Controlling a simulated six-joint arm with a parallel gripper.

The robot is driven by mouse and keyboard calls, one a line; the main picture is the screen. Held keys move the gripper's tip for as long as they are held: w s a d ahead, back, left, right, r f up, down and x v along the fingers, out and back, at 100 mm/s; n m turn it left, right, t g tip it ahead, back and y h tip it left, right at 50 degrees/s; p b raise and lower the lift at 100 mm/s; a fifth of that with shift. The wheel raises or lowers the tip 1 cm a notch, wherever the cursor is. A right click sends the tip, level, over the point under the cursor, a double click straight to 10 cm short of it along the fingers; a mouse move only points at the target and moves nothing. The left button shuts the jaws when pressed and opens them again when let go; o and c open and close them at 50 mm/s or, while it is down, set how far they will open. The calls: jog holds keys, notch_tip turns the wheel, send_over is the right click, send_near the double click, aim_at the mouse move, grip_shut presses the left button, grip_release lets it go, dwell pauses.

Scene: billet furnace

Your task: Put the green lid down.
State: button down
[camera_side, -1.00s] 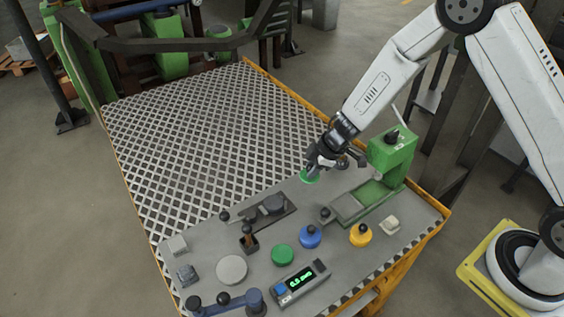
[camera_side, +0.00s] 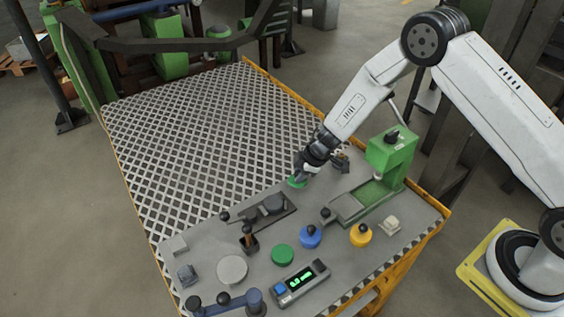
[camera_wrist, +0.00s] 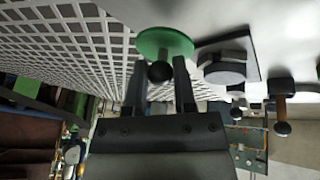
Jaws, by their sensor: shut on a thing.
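The green lid (camera_side: 297,182) is a flat disc with a dark round knob, at my gripper's tip in the side view. My gripper (camera_side: 303,174) is shut on the lid's knob, over the grey tabletop (camera_side: 303,213) near the edge of the white lattice. In the wrist view the green lid (camera_wrist: 164,42) shows its disc beyond the fingers, with the dark knob between the fingertips (camera_wrist: 160,72). I cannot tell whether the lid touches the surface beneath it. A second green disc (camera_side: 282,254) lies further forward on the table.
A green press (camera_side: 391,150) stands right of my gripper. A dark fixture (camera_side: 270,207) lies to its front left. Blue (camera_side: 310,237) and yellow (camera_side: 360,235) knobbed pieces and a digital display (camera_side: 300,281) are nearer the front. The lattice (camera_side: 205,130) is clear.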

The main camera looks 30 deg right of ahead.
jog(key=shift+f, duration=1.35)
jog(key=shift+f, duration=0.1)
jog(key=shift+c, duration=2.2)
grip_release()
jog(key=shift+s, duration=0.1)
jog(key=shift+r, duration=0.2)
jog(key=v, duration=0.7)
jog(key=shift+s+r, duration=0.1)
jog(key=shift+r, duration=0.05)
